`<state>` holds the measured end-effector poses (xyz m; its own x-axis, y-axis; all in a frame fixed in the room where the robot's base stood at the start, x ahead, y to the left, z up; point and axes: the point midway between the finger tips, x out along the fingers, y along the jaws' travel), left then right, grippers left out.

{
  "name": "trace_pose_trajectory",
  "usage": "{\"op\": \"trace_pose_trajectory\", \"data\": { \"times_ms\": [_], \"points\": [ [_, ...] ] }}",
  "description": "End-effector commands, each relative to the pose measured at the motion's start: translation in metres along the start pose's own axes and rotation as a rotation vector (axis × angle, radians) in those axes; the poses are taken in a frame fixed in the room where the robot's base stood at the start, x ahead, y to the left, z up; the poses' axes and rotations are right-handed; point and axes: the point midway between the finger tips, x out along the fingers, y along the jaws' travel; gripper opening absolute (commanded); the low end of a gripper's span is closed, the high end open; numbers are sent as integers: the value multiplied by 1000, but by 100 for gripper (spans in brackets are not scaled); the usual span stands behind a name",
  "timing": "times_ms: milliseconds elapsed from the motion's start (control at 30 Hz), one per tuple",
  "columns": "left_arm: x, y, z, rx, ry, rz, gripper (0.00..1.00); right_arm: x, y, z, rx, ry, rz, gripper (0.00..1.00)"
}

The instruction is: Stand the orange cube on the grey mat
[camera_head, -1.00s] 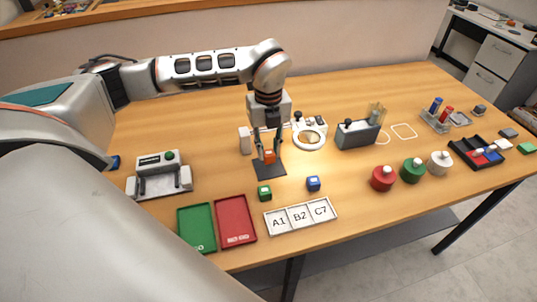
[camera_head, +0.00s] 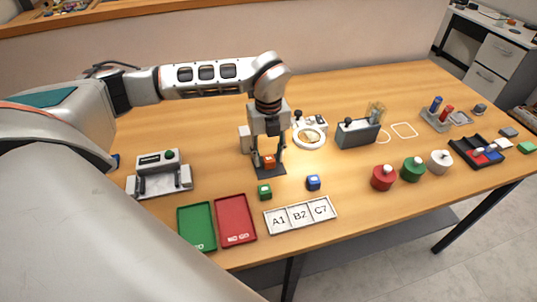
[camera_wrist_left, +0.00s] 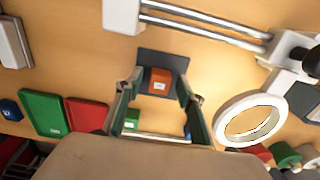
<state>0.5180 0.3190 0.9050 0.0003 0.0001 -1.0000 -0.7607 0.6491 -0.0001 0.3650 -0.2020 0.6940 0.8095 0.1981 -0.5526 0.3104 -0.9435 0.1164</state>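The orange cube (camera_head: 269,161) rests on the dark grey mat (camera_head: 266,173), and its top faces up. In the left wrist view the orange cube (camera_wrist_left: 160,82) lies on the grey mat (camera_wrist_left: 150,60), with a pale label on its face. My left gripper (camera_head: 268,170) points down over the mat. Its fingers are spread on either side of the cube, with visible gaps. In the left wrist view the left gripper (camera_wrist_left: 158,88) also shows open around the cube. My right gripper is not in view.
A magnifier ring (camera_head: 325,133) is close on the right. Green tray (camera_head: 197,228), red tray (camera_head: 236,220) and a labelled A1-B2-C7 tray (camera_head: 300,215) line the front edge.

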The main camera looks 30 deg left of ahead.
Motion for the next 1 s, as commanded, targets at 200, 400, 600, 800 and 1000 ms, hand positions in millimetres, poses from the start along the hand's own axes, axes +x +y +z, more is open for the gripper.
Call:
{"op": "trace_pose_trajectory", "data": {
  "times_ms": [200,400,600,800,1000],
  "points": [
    [-22,-1,1,0,-3,-4,38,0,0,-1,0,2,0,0],
    [-64,-1,1,0,-4,-5,38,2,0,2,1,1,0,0],
    [-100,0,0,0,-2,-2,38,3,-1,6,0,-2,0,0],
    [-120,0,0,0,-2,-2,38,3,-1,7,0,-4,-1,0],
    [-124,0,0,0,0,0,38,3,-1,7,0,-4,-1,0]
  ]
}}
